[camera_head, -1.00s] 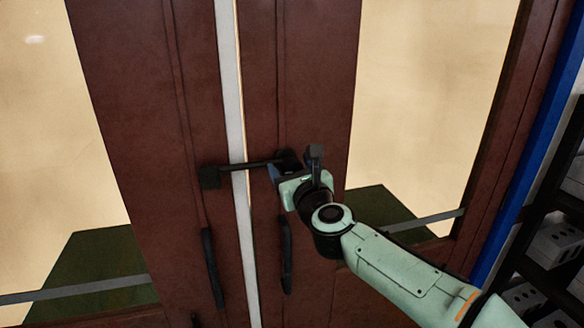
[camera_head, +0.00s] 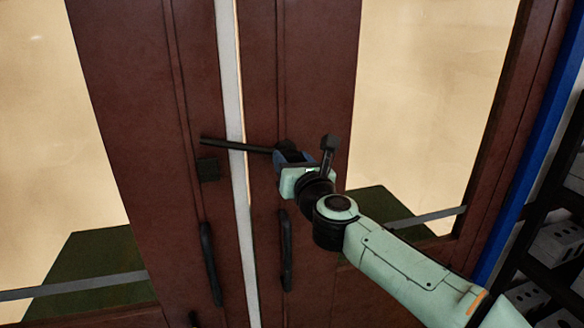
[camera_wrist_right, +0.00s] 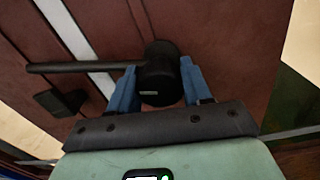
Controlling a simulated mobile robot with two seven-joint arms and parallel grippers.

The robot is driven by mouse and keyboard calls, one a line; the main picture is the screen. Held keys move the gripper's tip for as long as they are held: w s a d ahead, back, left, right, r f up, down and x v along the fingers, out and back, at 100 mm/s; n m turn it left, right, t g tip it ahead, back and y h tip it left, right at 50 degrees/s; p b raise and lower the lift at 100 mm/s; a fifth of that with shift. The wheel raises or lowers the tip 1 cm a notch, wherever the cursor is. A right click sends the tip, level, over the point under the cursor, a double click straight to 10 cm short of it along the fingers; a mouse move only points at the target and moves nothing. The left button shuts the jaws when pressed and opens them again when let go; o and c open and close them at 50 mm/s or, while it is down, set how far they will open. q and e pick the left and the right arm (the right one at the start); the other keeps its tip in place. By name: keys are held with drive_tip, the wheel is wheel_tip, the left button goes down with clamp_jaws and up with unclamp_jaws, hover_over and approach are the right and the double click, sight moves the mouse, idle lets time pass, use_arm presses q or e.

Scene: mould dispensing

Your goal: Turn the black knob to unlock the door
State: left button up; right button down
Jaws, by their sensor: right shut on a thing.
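The black knob (camera_wrist_right: 160,72) is a round black cylinder on the right door leaf, with a long black bar (camera_head: 238,146) reaching left from it across the gap. The bar's free end is tilted up, above and clear of the square black catch (camera_head: 208,170) on the left leaf. My right gripper (camera_head: 290,158) is shut on the knob. In the right wrist view its blue fingers (camera_wrist_right: 158,88) stand on either side of the knob. My left gripper is not in view.
The brown double door has two black vertical handles, one on the left leaf (camera_head: 211,265) and one on the right leaf (camera_head: 286,250), below the knob. A light strip (camera_head: 228,80) runs along the gap. A blue post (camera_head: 535,160) and dark shelving (camera_head: 545,235) stand at the right.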

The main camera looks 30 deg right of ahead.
drive_tip(key=m+b, duration=0.3)
drive_tip(key=m, duration=0.1)
drive_tip(key=shift+f+m, duration=0.15)
drive_tip(key=shift+m, duration=0.25)
drive_tip(key=m+b, duration=0.3)
drive_tip(key=m, duration=0.1)
drive_tip(key=shift+m, duration=0.4)
drive_tip(key=shift+m+b, duration=0.9)
drive_tip(key=shift+m, duration=0.3)
use_arm(q)
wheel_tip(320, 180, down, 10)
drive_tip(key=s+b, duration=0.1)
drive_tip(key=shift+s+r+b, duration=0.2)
drive_tip(key=shift+b, duration=0.1)
use_arm(e)
drive_tip(key=shift+m, duration=1.4)
drive_tip(key=shift+d+m+h, duration=0.1)
drive_tip(key=shift+m+h, duration=0.2)
drive_tip(key=c, duration=0.5)
unclamp_jaws()
